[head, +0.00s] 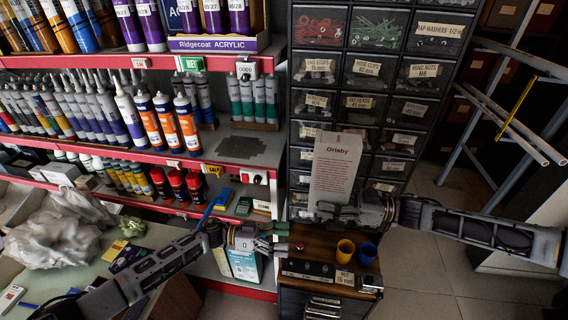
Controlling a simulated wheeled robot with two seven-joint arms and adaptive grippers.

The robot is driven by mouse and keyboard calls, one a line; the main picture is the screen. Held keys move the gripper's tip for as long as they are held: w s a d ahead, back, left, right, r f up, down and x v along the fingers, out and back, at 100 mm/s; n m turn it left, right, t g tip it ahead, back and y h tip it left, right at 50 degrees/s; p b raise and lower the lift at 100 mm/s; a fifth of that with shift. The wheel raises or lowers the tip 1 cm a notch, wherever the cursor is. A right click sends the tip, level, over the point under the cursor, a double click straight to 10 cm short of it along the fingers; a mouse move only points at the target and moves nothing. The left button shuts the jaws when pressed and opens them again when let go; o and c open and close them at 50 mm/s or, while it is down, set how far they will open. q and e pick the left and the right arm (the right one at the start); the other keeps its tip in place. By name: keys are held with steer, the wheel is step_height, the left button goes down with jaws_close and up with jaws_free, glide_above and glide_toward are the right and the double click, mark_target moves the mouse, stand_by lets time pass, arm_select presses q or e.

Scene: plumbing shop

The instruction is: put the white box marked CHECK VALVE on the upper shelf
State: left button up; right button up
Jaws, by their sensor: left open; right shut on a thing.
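A white box (335,165) with red print stands upright in front of the drawer cabinet. Its large word looks like "Orlaby"; I cannot read CHECK VALVE on it. My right gripper (345,212) is shut on the box's lower end and hides its bottom edge. My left gripper (278,238) is open and empty, lower and left of the box, apart from it. The red-edged shelving is at left. Its shelf (250,147) with tubes has a bare dark patch at its right end. A higher shelf (110,60) holds purple and orange tubes.
The labelled drawer cabinet (375,75) stands behind the held box. Below are a wooden-topped unit (310,245) with a yellow cup (345,251) and a blue cup (367,254). A white-and-teal carton (245,265) is behind my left gripper.

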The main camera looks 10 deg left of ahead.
arm_select(q)
steer(key=w+r+m+g, duration=0.2)
steer(key=w+r+m, duration=0.15)
steer(key=r, duration=1.25)
glide_toward(333, 170)
steer(key=shift+m, duration=0.45)
steer(key=w+f, duration=0.1)
steer(key=w+a+f, duration=0.1)
steer(key=w, duration=0.1)
steer(key=shift+a+f, duration=0.2)
steer(key=shift+a, duration=0.1)
steer(key=shift+d, duration=0.1)
steer(key=shift+s+d, duration=0.15)
steer(key=shift+d, duration=1.8)
steer(key=shift+s+d, duration=0.15)
steer(key=shift+d, duration=1.85)
steer(key=shift+s+d, duration=0.15)
steer(key=shift+d, duration=1.8)
steer(key=shift+c, duration=0.4)
steer(key=c, duration=1)
steer(key=shift+c, duration=0.8)
arm_select(e)
steer(key=o, duration=1.2)
steer(key=shift+o, duration=0.2)
steer(key=shift+d, duration=0.15)
